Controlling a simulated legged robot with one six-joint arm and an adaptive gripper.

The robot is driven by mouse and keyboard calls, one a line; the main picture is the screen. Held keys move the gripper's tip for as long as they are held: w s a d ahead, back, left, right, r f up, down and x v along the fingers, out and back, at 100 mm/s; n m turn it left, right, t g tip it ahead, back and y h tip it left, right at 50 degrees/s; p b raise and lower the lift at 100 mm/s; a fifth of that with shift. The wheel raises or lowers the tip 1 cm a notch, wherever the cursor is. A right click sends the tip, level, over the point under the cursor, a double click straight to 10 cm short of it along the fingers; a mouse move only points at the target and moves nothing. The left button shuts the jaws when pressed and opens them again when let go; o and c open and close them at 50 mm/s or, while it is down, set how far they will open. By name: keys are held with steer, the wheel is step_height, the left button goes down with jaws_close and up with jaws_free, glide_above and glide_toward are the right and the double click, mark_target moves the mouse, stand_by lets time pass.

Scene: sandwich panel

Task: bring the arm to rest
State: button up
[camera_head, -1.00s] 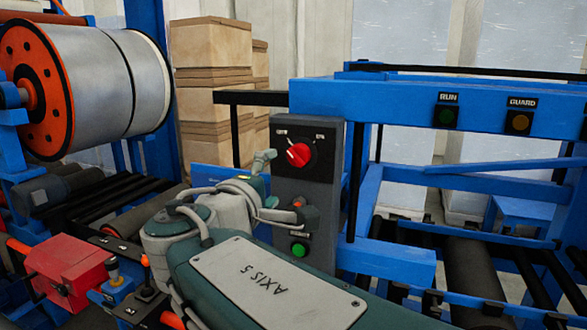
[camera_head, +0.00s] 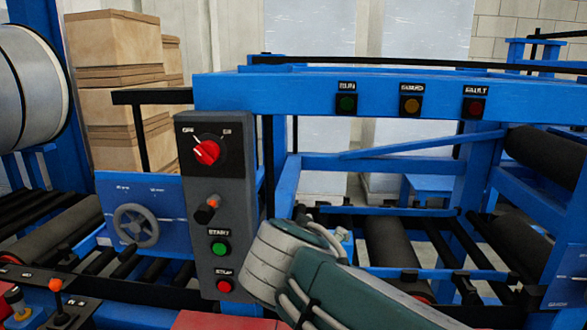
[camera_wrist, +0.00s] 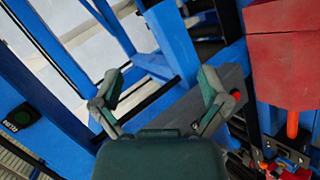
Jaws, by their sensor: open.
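My gripper (camera_wrist: 161,88) shows in the wrist view with its two fingers spread and nothing between them. In the head view my arm shows at the lower middle, in front of the machine and right of the grey control panel (camera_head: 188,245); the gripper itself does not show there. The panel carries a red rotary switch (camera_head: 206,151) with its pointer toward the upper left, a small orange-tipped lever (camera_head: 207,209), a green start button (camera_head: 220,248) and a red stop button (camera_head: 225,286).
A blue machine frame (camera_head: 300,92) with several lamps spans the right. Dark rollers (camera_head: 395,255) lie beneath it. A handwheel (camera_head: 136,225) stands left of the panel, a large metal roll (camera_head: 30,85) farther left. Cartons (camera_head: 112,40) stack behind. A red box (camera_wrist: 288,60) shows in the wrist view.

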steer(key=s+d+f+m+g+y, duration=0.4)
steer(key=s+d+f+m, duration=0.6)
steer(key=s+f, duration=0.3)
steer(key=shift+s+d+f+g, duration=0.15)
steer(key=shift+s+f+g, duration=0.15)
steer(key=shift+s, duration=0.4)
